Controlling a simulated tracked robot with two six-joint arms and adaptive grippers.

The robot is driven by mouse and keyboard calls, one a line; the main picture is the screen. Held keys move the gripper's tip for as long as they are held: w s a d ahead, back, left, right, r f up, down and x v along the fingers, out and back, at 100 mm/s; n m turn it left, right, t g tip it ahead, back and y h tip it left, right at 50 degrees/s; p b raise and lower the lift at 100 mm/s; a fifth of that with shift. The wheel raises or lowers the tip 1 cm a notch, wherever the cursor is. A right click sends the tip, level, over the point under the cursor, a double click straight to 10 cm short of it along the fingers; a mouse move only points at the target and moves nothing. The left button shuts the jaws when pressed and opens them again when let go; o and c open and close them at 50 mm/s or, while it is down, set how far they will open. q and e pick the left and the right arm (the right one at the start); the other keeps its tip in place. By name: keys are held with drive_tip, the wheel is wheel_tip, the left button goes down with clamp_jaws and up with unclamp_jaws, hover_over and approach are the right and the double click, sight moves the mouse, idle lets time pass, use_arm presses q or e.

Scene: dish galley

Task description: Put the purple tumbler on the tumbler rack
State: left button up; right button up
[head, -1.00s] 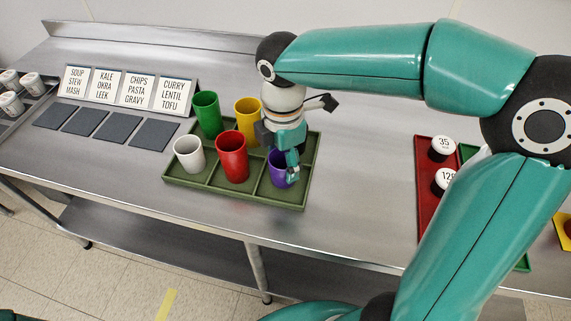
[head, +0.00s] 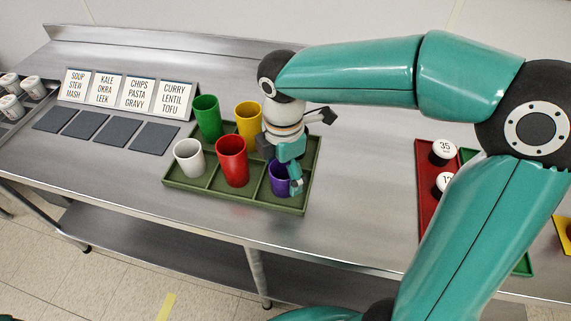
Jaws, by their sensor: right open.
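The purple tumbler (head: 277,179) stands upright in the front right compartment of the green tumbler rack (head: 232,202). My right gripper (head: 293,184) is open and points down at the tumbler's right side, with a finger in front of its rim. Part of the tumbler is hidden by the gripper. In the same rack stand a green tumbler (head: 207,118), a yellow tumbler (head: 247,120), a white tumbler (head: 189,158) and a red tumbler (head: 232,160). My left gripper is not in view.
Menu cards (head: 130,92) and dark square mats (head: 108,130) are at the left. Lidded white cups (head: 443,151) stand on a red tray (head: 424,190) at the right. The steel counter (head: 365,190) between rack and red tray is bare.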

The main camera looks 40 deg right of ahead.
wheel_tip(320, 180, up, 12)
drive_tip(key=p, duration=0.1)
idle(0.5)
drive_tip(key=shift+s, duration=0.1)
